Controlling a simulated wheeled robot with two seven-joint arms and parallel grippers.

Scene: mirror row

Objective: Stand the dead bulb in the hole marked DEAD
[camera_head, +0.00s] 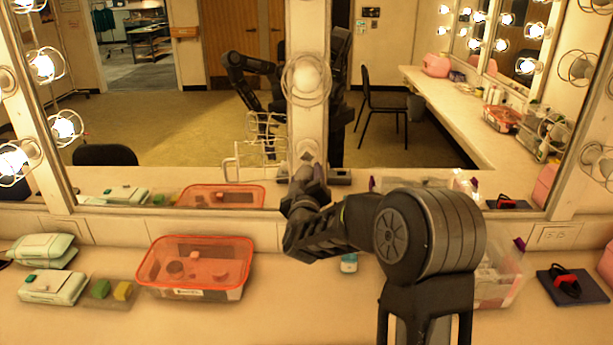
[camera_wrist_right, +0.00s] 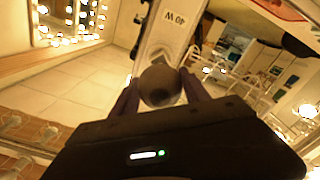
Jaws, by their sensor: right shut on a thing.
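My right gripper (camera_head: 308,180) is raised at the foot of the white post between the two mirrors. In the right wrist view the same gripper (camera_wrist_right: 158,90) is shut on a dull grey round bulb (camera_wrist_right: 160,84), which sits between its fingers. The bulb is unlit and close to the post, which has a "40 W" label (camera_wrist_right: 174,19). I cannot tell whether the bulb touches the post. In the head view my wrist and fingers largely hide the bulb. The hole marked DEAD does not show. My left gripper is not in view.
A clear box with an orange lid (camera_head: 195,265) stands left of my arm. Green-white packs (camera_head: 52,287) lie further left. A clear bin (camera_head: 498,275) is partly behind my arm. A dark blue book (camera_head: 572,285) lies at right. A caged unlit bulb (camera_head: 307,80) is higher on the post.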

